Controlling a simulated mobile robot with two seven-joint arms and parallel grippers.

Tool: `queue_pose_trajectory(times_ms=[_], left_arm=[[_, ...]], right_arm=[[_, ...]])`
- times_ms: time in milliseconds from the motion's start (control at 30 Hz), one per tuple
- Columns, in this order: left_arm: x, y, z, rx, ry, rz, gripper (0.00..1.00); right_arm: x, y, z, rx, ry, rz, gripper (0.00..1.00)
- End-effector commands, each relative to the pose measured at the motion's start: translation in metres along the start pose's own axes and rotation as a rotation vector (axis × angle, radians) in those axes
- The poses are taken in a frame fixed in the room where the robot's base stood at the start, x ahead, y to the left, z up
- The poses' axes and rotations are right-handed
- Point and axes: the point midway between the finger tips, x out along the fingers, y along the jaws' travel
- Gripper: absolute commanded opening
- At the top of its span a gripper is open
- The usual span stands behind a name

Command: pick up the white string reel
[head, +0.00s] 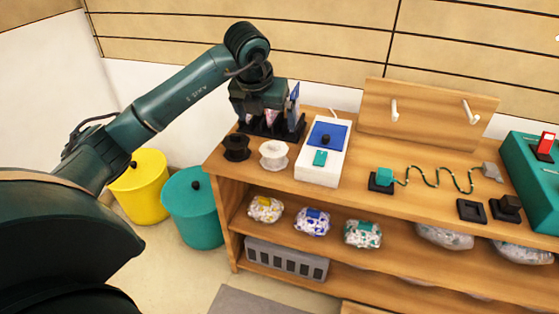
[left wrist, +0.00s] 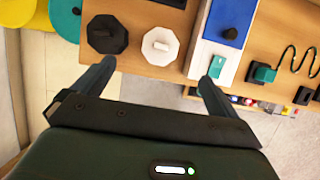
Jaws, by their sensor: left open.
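The white string reel (head: 274,154) stands on the wooden shelf top near its left end, between a black reel (head: 236,147) and a white box with a blue panel (head: 326,136). In the left wrist view the white reel (left wrist: 160,46) shows as an octagonal disc with a central knob, the black reel (left wrist: 107,33) to its left. My left gripper (head: 266,112) is above and behind the reels in the head view. In the left wrist view its two fingers (left wrist: 155,72) are apart, with nothing between them, and the white reel lies beyond the gap. My right gripper does not show.
A yellow bin (head: 139,188) and a teal bin (head: 193,208) stand left of the shelf. A pegged board (head: 428,112) stands at the back. A teal block with a wavy cable (head: 437,180) lies right of the box. Filled bags (head: 312,222) sit on the lower shelf.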

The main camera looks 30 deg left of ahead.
Motion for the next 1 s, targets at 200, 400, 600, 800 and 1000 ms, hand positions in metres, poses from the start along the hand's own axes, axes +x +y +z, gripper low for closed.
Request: queue_pose_trajectory(times_ms=[200,400,600,800,1000], left_arm=[[0.044,-0.001,-0.002,0.0,0.006,-0.001,0.98],[0.069,-0.002,-0.001,0.002,0.003,-0.003,0.98],[0.086,-0.002,-0.001,0.003,0.004,-0.003,0.98],[0.116,-0.004,0.0,0.003,0.004,-0.004,0.98],[0.124,-0.003,0.001,0.003,0.002,-0.003,0.98]], right_arm=[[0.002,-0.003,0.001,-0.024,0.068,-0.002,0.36],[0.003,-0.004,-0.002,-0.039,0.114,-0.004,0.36],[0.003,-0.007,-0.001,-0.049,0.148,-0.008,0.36],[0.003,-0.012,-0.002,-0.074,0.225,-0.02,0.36],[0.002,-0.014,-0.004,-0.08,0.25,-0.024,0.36]])
